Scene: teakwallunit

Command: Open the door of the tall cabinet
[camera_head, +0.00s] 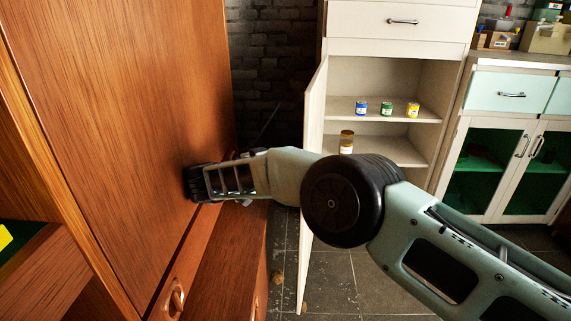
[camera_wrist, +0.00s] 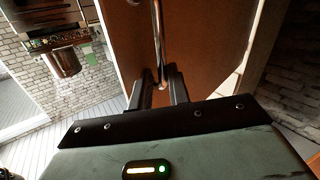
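The tall cabinet is teak wood, and its large door panel (camera_head: 120,120) fills the left of the head view. The reddish-brown panel also shows in the wrist view (camera_wrist: 205,50). A thin metal handle (camera_wrist: 157,35) runs down the panel there. My gripper (camera_head: 192,184) is at the panel's right part in the head view, where its fingertips are dark and hard to make out. In the wrist view the two fingers (camera_wrist: 160,88) are apart, one on each side of the handle's lower end. Contact with the handle cannot be told.
A teak lower unit with a ring pull (camera_head: 177,297) is below. A white cabinet (camera_head: 390,55) stands behind with its door (camera_head: 313,150) open and small jars on its shelves. A pale green cabinet (camera_head: 510,92) is at the right. Tiled floor (camera_head: 335,285) lies between.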

